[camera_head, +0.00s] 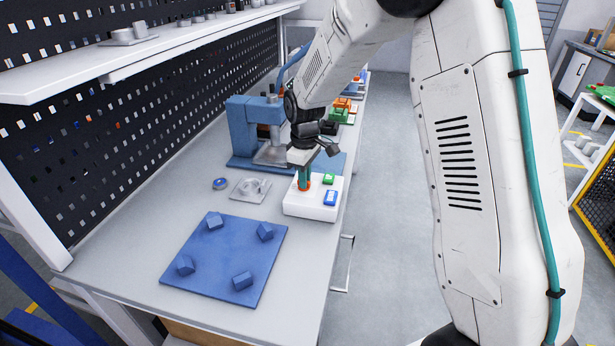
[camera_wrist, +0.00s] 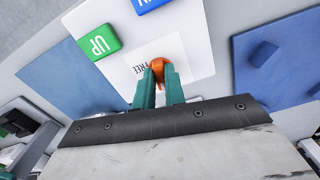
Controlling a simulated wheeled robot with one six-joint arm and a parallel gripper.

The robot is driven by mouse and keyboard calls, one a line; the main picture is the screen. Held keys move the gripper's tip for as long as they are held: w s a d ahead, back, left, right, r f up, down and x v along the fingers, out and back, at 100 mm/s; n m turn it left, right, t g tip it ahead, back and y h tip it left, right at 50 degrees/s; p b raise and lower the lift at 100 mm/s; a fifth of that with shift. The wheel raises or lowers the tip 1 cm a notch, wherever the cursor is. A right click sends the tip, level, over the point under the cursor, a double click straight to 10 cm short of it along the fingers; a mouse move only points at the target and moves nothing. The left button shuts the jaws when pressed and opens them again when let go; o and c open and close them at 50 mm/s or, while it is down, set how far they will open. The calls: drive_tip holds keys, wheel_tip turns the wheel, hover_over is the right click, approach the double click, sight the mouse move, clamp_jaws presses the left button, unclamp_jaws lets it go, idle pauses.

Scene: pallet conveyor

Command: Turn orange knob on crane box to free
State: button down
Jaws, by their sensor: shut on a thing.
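The crane box (camera_head: 311,206) is a white box on the bench, with a green button (camera_head: 328,179) and a blue button (camera_head: 330,198) on top. In the wrist view the green button (camera_wrist: 99,42) reads "UP", and a label (camera_wrist: 140,66) beside the knob shows letters ending in "REE", partly covered. The orange knob (camera_wrist: 157,68) sits between the teal fingers of my gripper (camera_wrist: 160,83), which is shut on it. In the head view my gripper (camera_head: 304,182) points down onto the box, and only a little orange shows at the fingertips. The knob's pointing direction is hard to tell.
A blue plate (camera_head: 225,262) with several blue blocks lies in front on the bench. A blue press-like machine (camera_head: 250,130) stands behind the box. A small grey part (camera_head: 250,188) and a blue ring (camera_head: 220,184) lie to the left. A black pegboard runs along the left.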

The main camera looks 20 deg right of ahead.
drive_tip(key=m, duration=0.4)
drive_tip(key=shift+a, duration=0.25)
drive_tip(key=m, duration=0.8)
drive_tip(key=shift+w+r+m, duration=0.1)
drive_tip(key=shift+m, duration=0.2)
drive_tip(key=shift+d+m, duration=0.1)
drive_tip(key=shift+m, duration=1.5)
drive_tip(key=shift+d, duration=0.1)
drive_tip(key=c, duration=1.5)
unclamp_jaws()
drive_tip(key=shift+d, duration=0.1)
drive_tip(key=shift+o, duration=0.2)
